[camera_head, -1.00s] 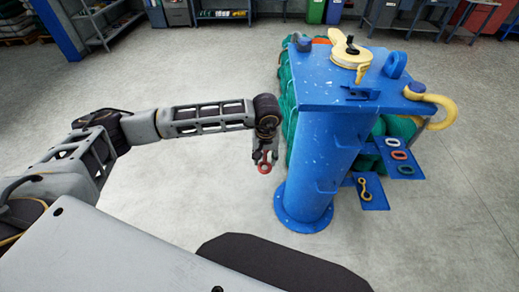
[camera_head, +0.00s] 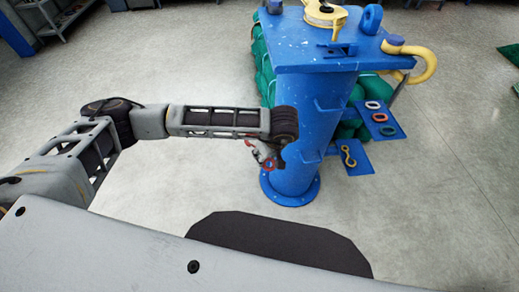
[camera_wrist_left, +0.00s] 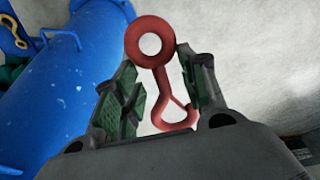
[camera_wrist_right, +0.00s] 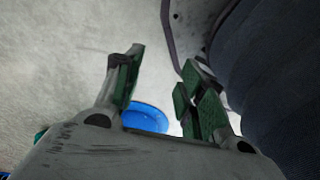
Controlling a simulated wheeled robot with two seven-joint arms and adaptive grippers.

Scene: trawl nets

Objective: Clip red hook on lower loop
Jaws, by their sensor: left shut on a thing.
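The red hook (camera_wrist_left: 150,45) has a round ring at one end and a hooked end. My left gripper (camera_wrist_left: 165,90) is shut on it, with the ring standing out beyond the fingertips. In the head view the left gripper (camera_head: 261,153) and a bit of the hook (camera_head: 268,166) show at the left of the blue column (camera_head: 300,135), low down and partly hidden by my wrist. Bracket-like blue loops (camera_head: 327,106) stick out from the column, one above another (camera_head: 308,155); I cannot tell which is the lower loop. My right gripper (camera_wrist_right: 160,90) is open and empty.
A lower blue plate (camera_head: 358,168) carries a yellow hook (camera_head: 348,156). A higher blue plate (camera_head: 398,130) holds a white ring (camera_head: 373,104) and a red ring (camera_head: 379,117). Green netting (camera_head: 258,60) lies behind the column. The floor to the left is clear.

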